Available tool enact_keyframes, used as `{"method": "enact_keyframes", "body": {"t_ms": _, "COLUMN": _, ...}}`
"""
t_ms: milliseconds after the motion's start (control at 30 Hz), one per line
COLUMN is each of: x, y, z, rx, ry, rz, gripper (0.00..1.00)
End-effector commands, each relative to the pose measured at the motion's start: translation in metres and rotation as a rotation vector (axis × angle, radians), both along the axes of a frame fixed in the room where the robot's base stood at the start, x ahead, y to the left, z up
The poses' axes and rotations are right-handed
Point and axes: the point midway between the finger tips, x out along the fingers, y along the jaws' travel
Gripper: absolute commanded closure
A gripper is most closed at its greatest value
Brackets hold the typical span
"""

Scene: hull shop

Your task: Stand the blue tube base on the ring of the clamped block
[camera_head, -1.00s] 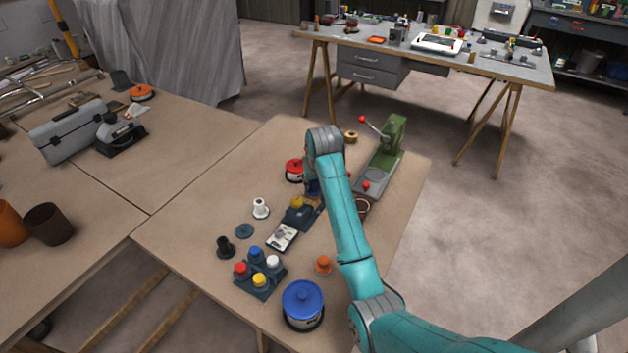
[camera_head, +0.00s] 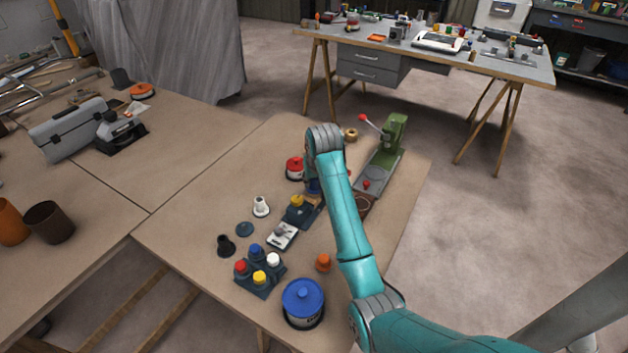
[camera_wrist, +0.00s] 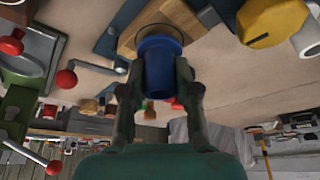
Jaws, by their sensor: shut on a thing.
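My gripper (camera_wrist: 158,66) is shut on the blue tube base (camera_wrist: 158,82) in the wrist view, a finger on each side. The tube's far end overlaps the wooden clamped block (camera_wrist: 188,14) in that view. A ring outline shows around that end, partly covered by the tube; I cannot tell whether they touch. In the head view a bit of blue (camera_head: 313,186) shows beside my arm, which hides most of the gripper and block. The dark clamp (camera_head: 298,214) with a yellow knob (camera_head: 297,200) stands just left of my arm.
A green lever press (camera_head: 392,138) with red knobs stands to the right of my wrist. A red tin (camera_head: 295,168) is close on the left. A white spool (camera_head: 261,206), a rack of coloured caps (camera_head: 260,274) and a blue-lidded tin (camera_head: 303,303) stand nearer.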

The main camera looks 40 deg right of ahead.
Motion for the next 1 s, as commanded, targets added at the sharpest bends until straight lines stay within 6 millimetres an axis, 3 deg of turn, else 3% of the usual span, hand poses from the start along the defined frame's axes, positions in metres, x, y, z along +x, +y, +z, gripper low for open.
{"method": "enact_keyframes", "body": {"t_ms": 800, "x": 0.0, "y": 0.0, "z": -0.012, "rx": 0.0, "ry": 0.0, "rz": 0.0, "gripper": 1.0}}
{"method": "enact_keyframes", "body": {"t_ms": 833, "x": 0.0, "y": 0.0, "z": -0.012, "rx": 0.0, "ry": 0.0, "rz": 0.0, "gripper": 0.64}}
{"method": "enact_keyframes", "body": {"t_ms": 867, "x": 0.0, "y": 0.0, "z": -0.012, "rx": 0.0, "ry": 0.0, "rz": 0.0, "gripper": 0.59}}
{"method": "enact_keyframes", "body": {"t_ms": 1000, "x": 0.0, "y": 0.0, "z": -0.012, "rx": 0.0, "ry": 0.0, "rz": 0.0, "gripper": 0.59}}
